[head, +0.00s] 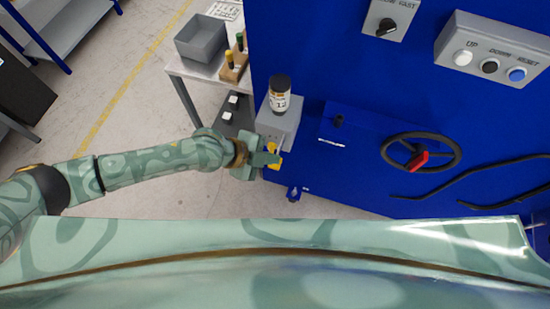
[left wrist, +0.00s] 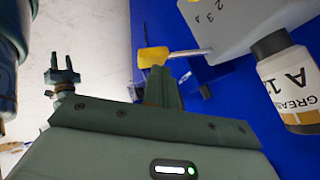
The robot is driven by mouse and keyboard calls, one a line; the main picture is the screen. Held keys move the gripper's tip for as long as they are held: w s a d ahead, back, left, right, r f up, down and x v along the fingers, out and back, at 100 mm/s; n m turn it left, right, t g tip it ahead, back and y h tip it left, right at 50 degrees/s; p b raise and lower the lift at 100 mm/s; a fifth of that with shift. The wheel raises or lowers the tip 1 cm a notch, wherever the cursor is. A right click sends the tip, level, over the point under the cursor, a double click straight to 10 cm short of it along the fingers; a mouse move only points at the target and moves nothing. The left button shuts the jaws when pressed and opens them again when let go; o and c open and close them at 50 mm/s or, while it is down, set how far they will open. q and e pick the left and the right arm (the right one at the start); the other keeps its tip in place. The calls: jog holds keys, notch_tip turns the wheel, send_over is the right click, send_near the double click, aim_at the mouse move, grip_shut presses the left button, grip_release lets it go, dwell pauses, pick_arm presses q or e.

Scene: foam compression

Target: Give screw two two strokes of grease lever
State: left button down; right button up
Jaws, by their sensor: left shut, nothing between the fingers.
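The grease lever shows as a yellow knob (left wrist: 152,57) on a metal rod in the left wrist view, and as a yellow patch (head: 274,149) in the head view. It comes out of a grey box (head: 281,124) on the blue machine. In the left wrist view the box face (left wrist: 228,22) carries numerals, with 2 and 3 readable. A dark-capped grease bottle (head: 279,96) stands on the box. My left gripper (head: 272,159) is shut and empty, its fingertips right at the knob; I cannot tell whether they touch.
The blue machine front holds a black handwheel (head: 420,152) with a red grip and a push-button panel (head: 490,60). A side table (head: 185,67) with a grey bin (head: 201,38) stands behind my left arm. The floor (head: 140,120) left of the machine is open.

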pick_arm(q)
jog(key=shift+f+b, duration=0.4)
jog(key=shift+f, duration=0.15)
jog(key=shift+r, duration=0.1)
dwell(0.8)
jog(key=shift+r+p, duration=1.5)
jog(key=shift+r, duration=0.2)
notch_tip(320, 180, up, 5)
jog(key=p, duration=0.4)
